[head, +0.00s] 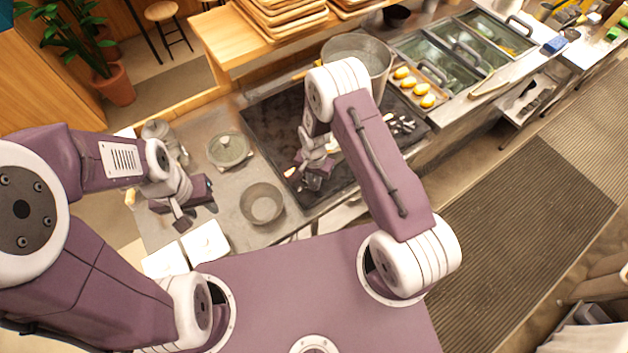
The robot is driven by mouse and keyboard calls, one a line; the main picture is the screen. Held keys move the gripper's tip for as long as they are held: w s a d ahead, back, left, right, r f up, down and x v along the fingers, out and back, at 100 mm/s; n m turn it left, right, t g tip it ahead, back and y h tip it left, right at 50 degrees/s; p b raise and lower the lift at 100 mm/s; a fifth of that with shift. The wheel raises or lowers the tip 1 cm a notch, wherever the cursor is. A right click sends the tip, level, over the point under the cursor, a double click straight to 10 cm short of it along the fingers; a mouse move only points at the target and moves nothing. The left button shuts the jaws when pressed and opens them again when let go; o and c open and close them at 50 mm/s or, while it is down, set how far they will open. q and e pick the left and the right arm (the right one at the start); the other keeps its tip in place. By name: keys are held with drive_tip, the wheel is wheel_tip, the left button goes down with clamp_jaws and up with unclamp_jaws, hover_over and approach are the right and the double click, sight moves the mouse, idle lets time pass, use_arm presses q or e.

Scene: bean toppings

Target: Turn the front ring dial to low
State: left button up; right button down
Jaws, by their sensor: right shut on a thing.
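The black cooktop (268,122) is set into the metal counter. My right gripper (313,180) is low over its left front part, pointing down. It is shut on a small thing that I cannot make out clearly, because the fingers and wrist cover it. The front ring dial cannot be picked out in this view, and its setting cannot be read. My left gripper (183,217) hangs over the left end of the counter, apart from the cooktop. Its finger gap is too small and dark to judge.
A large metal pot (362,52) stands at the cooktop's back right. A lidded pot (228,149) and an empty bowl (262,203) stand left of the cooktop. White square dishes (205,242) are at the front left. A tray of yellow pieces (418,92) is to the right.

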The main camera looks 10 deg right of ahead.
drive_tip(key=n+b, duration=0.1)
drive_tip(key=n, duration=0.2)
drive_tip(key=shift+f+n+b, duration=0.1)
drive_tip(key=shift+n+b, duration=0.3)
drive_tip(key=n+b, duration=0.1)
drive_tip(key=n, duration=0.3)
drive_tip(key=shift+n+b, duration=0.3)
drive_tip(key=shift+b, duration=0.1)
drive_tip(key=n+b, duration=0.1)
drive_tip(key=n, duration=0.2)
drive_tip(key=shift+w+n+b, duration=0.1)
drive_tip(key=shift+n+b, duration=0.35)
drive_tip(key=shift+n, duration=1.55)
drive_tip(key=c, duration=1.4)
unclamp_jaws()
drive_tip(key=shift+r, duration=0.2)
